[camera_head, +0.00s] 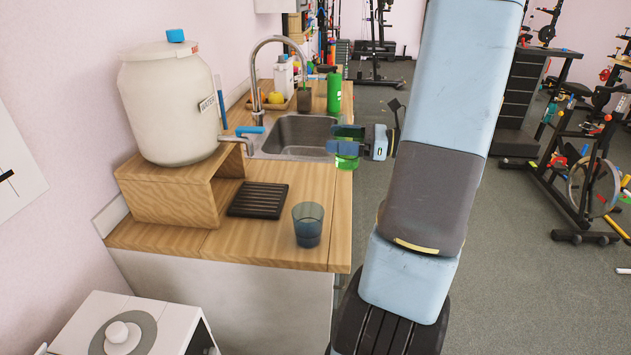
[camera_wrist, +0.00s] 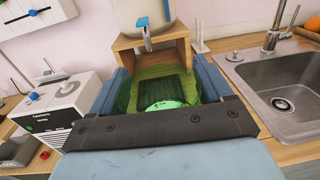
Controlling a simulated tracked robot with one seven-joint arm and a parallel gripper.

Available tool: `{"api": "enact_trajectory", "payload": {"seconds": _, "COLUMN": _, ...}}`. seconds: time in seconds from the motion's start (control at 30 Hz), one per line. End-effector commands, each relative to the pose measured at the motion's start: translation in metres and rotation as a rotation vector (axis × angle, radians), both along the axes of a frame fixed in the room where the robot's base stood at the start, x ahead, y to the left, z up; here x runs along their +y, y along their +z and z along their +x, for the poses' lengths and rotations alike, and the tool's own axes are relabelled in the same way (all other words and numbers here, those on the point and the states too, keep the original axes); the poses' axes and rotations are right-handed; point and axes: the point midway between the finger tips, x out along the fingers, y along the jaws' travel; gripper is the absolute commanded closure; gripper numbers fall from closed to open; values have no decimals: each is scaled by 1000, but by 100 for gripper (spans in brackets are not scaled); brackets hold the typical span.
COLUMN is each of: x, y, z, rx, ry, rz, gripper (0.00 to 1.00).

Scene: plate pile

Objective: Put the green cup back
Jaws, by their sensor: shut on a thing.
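The green cup (camera_head: 347,160) is see-through and held in my gripper (camera_head: 346,147), whose blue fingers close on its sides. In the head view it is over the right edge of the wooden counter, beside the sink. In the wrist view the green cup (camera_wrist: 165,96) fills the space between the fingers of my gripper (camera_wrist: 165,88). The black slatted drip mat (camera_wrist: 165,84) shows through it. In the head view the drip mat (camera_head: 257,200) lies bare on the counter, in front of the wooden stand.
A blue cup (camera_head: 307,226) stands near the counter's front right corner. A large water jar (camera_head: 168,100) with a tap sits on the wooden stand (camera_head: 165,192). The sink (camera_head: 296,135) has a curved faucet. A green bottle (camera_head: 334,93) stands behind. Bare counter (camera_head: 325,190) lies right of the mat.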

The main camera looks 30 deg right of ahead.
Motion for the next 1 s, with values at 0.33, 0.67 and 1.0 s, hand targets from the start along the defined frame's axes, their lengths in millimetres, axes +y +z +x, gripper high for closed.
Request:
{"api": "enact_trajectory", "payload": {"seconds": 0.33, "x": 38, "y": 15, "z": -2, "rx": 1, "ry": 64, "rz": 0, "gripper": 60}}
{"api": "enact_trajectory", "payload": {"seconds": 0.67, "x": 28, "y": -7, "z": 44, "rx": 3, "ry": 66, "rz": 2, "gripper": 60}}
{"api": "enact_trajectory", "payload": {"seconds": 1.0, "x": 17, "y": -37, "z": 93, "rx": 3, "ry": 66, "rz": 3, "gripper": 60}}
